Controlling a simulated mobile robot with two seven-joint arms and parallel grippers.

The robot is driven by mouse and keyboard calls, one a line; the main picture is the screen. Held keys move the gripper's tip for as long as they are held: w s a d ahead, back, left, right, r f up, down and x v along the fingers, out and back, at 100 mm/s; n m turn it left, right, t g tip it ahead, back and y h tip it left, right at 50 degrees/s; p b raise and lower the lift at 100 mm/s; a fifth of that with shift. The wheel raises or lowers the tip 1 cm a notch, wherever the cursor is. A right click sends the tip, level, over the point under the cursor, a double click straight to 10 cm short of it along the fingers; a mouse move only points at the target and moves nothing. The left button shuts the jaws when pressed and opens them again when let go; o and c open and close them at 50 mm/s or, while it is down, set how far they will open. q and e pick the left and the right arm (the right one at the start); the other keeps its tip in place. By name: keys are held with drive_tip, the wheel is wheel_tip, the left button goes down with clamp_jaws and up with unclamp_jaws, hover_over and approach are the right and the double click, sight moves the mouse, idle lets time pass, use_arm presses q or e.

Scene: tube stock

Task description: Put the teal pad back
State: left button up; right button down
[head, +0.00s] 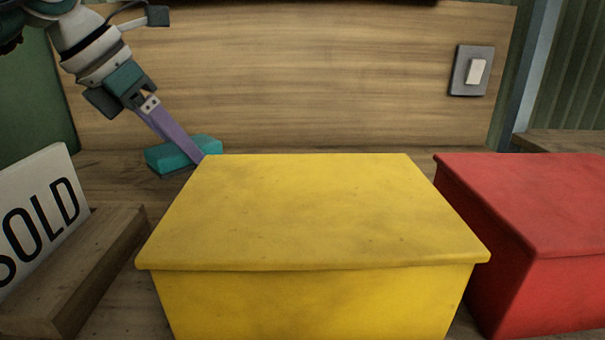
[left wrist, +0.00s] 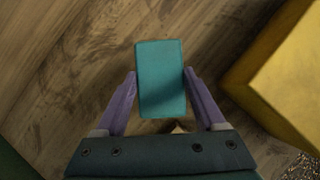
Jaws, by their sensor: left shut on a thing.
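The teal pad (head: 182,154) is a flat teal block behind the left rear corner of the yellow box, near the wooden back panel. My left gripper (head: 197,156) reaches down to it from the upper left. In the left wrist view the teal pad (left wrist: 161,76) lies between the two purple fingers of my left gripper (left wrist: 160,84), which are shut on its sides. I cannot tell whether the pad touches the surface below it. My right gripper is not in view.
A closed yellow box (head: 310,210) fills the middle front, and its edge shows beside the pad in the left wrist view (left wrist: 285,85). A red box (head: 540,215) stands at right. A SOLD sign (head: 40,215) on a wooden block (head: 85,265) stands at left. A switch (head: 472,71) is on the back panel.

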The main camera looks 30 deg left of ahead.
use_arm(q)
drive_tip(key=shift+f, duration=3)
drive_tip(key=shift+b, duration=0.3)
drive_tip(key=shift+f, duration=0.2)
drive_tip(key=o, duration=1.3)
drive_tip(key=shift+r, duration=0.25)
drive_tip(key=v, duration=1.2)
drive_tip(key=shift+p, duration=0.4)
